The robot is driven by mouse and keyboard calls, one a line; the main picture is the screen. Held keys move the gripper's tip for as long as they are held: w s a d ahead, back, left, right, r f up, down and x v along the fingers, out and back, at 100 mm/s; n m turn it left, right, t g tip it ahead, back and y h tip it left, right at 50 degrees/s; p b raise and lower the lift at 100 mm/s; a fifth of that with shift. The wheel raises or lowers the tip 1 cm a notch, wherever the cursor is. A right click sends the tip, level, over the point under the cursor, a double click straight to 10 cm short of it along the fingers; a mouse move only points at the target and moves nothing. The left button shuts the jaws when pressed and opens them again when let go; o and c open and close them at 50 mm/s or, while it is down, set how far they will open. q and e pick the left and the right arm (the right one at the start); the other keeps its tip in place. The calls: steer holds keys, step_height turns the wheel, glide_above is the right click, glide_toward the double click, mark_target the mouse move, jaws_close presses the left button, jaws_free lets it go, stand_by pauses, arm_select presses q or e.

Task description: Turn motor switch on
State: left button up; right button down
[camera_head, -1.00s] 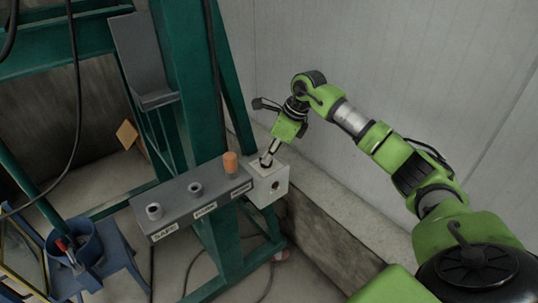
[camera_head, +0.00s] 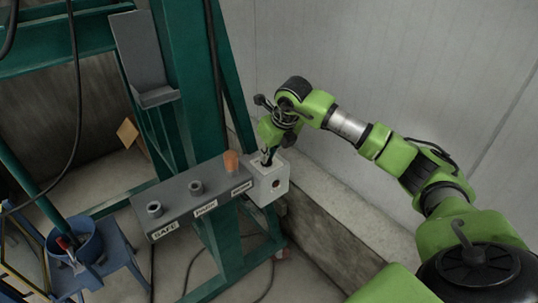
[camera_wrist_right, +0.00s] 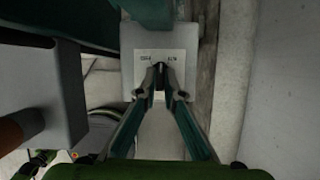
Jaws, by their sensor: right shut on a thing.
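The motor switch box (camera_head: 270,185) is a pale box with a round dark hole in its front. It stands at the right end of the grey panel. Its top also shows in the right wrist view (camera_wrist_right: 134,58), with a white label plate (camera_wrist_right: 176,62) whose lettering is upside down. My right gripper (camera_head: 267,158) points down at the box top. In the wrist view the fingertips (camera_wrist_right: 159,76) are shut on a small dark switch lever (camera_wrist_right: 159,68) at the plate, mostly hidden between them. I cannot tell its position. My left gripper is out of view.
The grey panel (camera_head: 176,203) carries two grey sockets, an orange knob (camera_head: 231,162) close to the box, and labels. Green frame posts (camera_head: 184,70) stand behind. A low concrete ledge (camera_head: 330,228) and wall lie to the right. A blue bucket (camera_head: 87,245) stands at lower left.

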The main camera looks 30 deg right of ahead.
steer(key=m, duration=0.2)
steer(key=m+h, duration=0.1)
steer(key=m, duration=0.1)
steer(key=m+h+b, duration=0.1)
steer(key=m, duration=0.1)
steer(key=shift+w+a+g, duration=0.1)
steer(key=shift+a+g, duration=0.15)
steer(key=shift+g, duration=0.05)
steer(key=shift+m, duration=0.3)
steer(key=c, duration=2.2)
jaws_free()
steer(key=shift+o, duration=0.2)
steer(key=v, duration=1.2)
steer(key=shift+a, duration=0.2)
steer(key=shift+f, duration=0.1)
